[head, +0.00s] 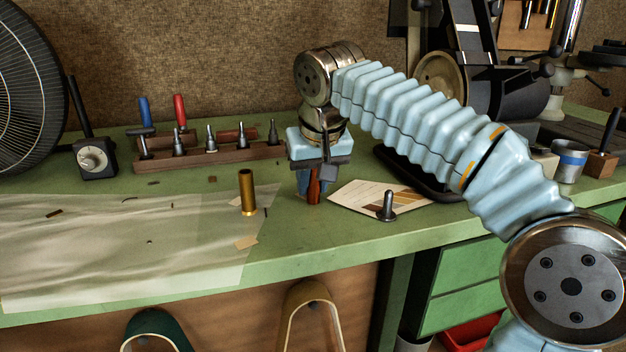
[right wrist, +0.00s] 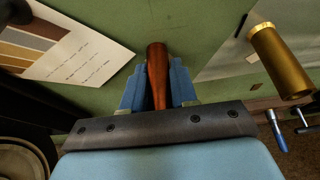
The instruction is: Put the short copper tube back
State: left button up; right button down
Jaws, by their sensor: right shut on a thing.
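The short copper tube (head: 314,189) is reddish-brown and roughly upright, low over the green bench. My right gripper (head: 309,182) points down and is shut on it. In the right wrist view the copper tube (right wrist: 157,72) sits between the blue fingers of my right gripper (right wrist: 157,88). I cannot tell whether its lower end touches the bench. A taller brass tube (head: 247,192) stands upright left of the gripper, apart from it; this brass tube also shows in the right wrist view (right wrist: 279,62). My left gripper is not in view.
A wooden rack (head: 215,155) with several metal bits stands behind, left of my gripper. A translucent sheet (head: 110,240) covers the bench's left. A fan (head: 30,90) stands far left.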

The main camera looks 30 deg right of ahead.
jog(key=c, duration=0.9)
grip_release()
jog(key=shift+s+r, duration=0.1)
jog(key=shift+r, duration=0.35)
jog(key=p+v, duration=0.2)
jog(key=v, duration=0.9)
jog(key=shift+s+p, duration=0.15)
jog(key=shift+p, duration=0.2)
